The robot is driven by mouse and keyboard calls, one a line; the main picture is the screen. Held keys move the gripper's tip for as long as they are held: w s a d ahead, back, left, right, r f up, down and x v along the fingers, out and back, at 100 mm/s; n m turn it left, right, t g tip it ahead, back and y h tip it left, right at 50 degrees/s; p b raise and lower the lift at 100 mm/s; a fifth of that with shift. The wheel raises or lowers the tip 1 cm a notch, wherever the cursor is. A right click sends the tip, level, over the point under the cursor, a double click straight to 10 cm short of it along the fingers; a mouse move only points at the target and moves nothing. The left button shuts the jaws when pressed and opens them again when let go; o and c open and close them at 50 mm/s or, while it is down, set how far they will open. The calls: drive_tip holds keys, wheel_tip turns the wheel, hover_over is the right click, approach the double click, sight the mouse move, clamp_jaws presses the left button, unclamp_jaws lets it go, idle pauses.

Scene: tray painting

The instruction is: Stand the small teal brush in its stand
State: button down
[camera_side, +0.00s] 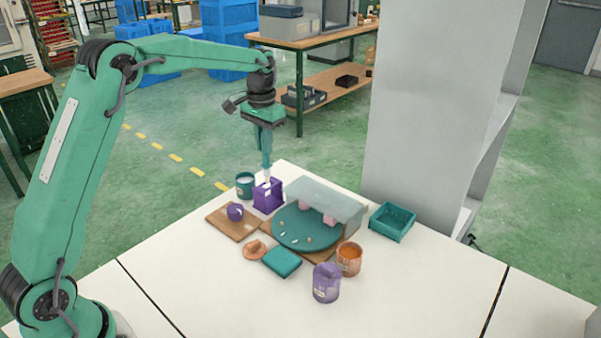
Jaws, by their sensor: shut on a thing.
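My gripper (265,133) points straight down at the back of the white table. It is shut on the slim teal brush (266,158), which hangs upright with a pale lower end. The brush's lower end is right at the top of a purple open box-like holder (268,197) with a white label, which looks like the stand. I cannot tell whether the tip is inside the holder or just above or behind its rim. The fingertips are small and partly blend with the brush.
A teal pot (245,188) stands close left of the holder. A wooden board (228,225) with a purple round thing (235,211) lies in front. A teal turntable (292,240) under a clear cover (325,196) is at the right.

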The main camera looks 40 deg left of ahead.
sight(266, 165)
drive_tip(key=shift+f, duration=2.75)
drive_tip(key=c, duration=0.9)
unclamp_jaws()
drive_tip(key=shift+o, duration=0.2)
drive_tip(key=shift+r, duration=3)
